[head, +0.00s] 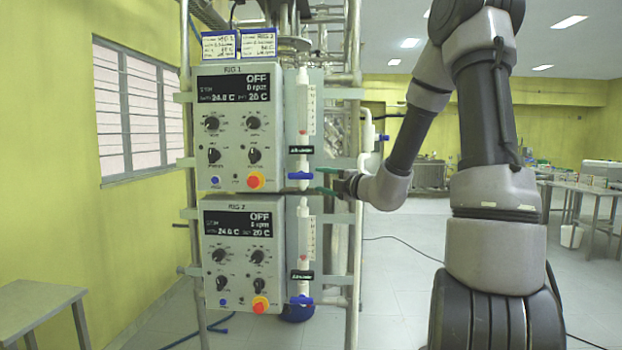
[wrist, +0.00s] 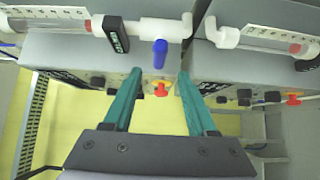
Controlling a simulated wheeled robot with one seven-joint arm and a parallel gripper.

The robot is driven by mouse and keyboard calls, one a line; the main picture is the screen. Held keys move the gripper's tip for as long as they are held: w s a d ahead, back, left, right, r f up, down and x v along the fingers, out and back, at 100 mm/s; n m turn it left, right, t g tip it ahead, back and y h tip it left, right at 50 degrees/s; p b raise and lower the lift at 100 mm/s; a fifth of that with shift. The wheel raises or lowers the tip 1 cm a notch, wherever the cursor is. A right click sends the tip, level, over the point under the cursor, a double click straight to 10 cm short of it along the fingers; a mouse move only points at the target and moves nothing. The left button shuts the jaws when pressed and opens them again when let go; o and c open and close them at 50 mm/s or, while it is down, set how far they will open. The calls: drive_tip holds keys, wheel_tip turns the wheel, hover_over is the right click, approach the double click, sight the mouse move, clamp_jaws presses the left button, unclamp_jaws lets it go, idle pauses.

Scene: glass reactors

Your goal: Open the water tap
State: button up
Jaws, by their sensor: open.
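A blue tap handle (head: 300,176) sits at the foot of the upper white dosing tube on the upper rig. A second blue tap handle (head: 301,300) sits below the lower tube. The tube labels are too small to read, so I cannot tell which tap is for water. My gripper (head: 319,180) is open, its teal fingers just right of the upper handle. In the wrist view the blue handle (wrist: 160,53) lies in line with the gap of my gripper (wrist: 160,74), around the fingertips. Nothing is held, and contact with the handle does not show.
The upper control box (head: 233,130) and lower control box (head: 240,255) have knobs and red buttons close to the taps. A metal frame (head: 353,90) stands behind. A grey table (head: 40,300) is at left. Open floor lies between the rig and my arm.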

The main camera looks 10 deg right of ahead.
sight(304, 176)
drive_tip(key=x, duration=1)
drive_tip(key=shift+w+a, duration=0.1)
drive_tip(key=shift+w, duration=0.1)
clamp_jaws()
